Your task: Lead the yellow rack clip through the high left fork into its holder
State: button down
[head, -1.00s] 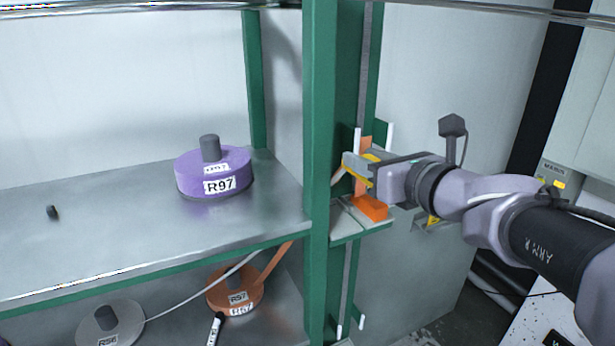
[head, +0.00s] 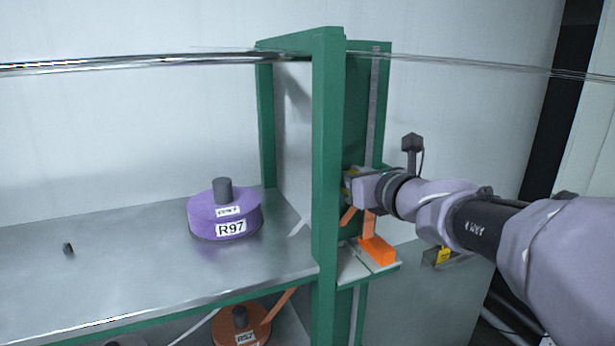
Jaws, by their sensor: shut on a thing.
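My gripper (head: 348,187) is at the right side of the green post, level with the upper part of the rack's end. Its fingertips are partly hidden by the post. It is shut on the yellow rack clip (head: 349,183), of which only a small yellow patch shows. A strip of orange webbing (head: 347,216) slants below the gripper beside the post. Another upright orange piece (head: 369,224) stands above an orange block (head: 377,250) on a small grey ledge (head: 354,267). I cannot make out the high left fork or the clip's holder.
The green post (head: 328,150) stands close left of my gripper, with a green panel (head: 357,110) behind. A purple R97 roll (head: 225,213) sits on the metal shelf (head: 120,260). An orange roll (head: 240,325) is below. A grey bracket with a yellow mark (head: 442,257) is lower right.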

aim_at(343, 263)
jog(key=f+b, duration=0.8)
jog(key=f, duration=0.1)
jog(key=f+b, duration=0.8)
jog(key=shift+s+a+f, duration=0.2)
jog(key=shift+f, duration=0.15)
jog(key=c, duration=0.9)
grip_release()
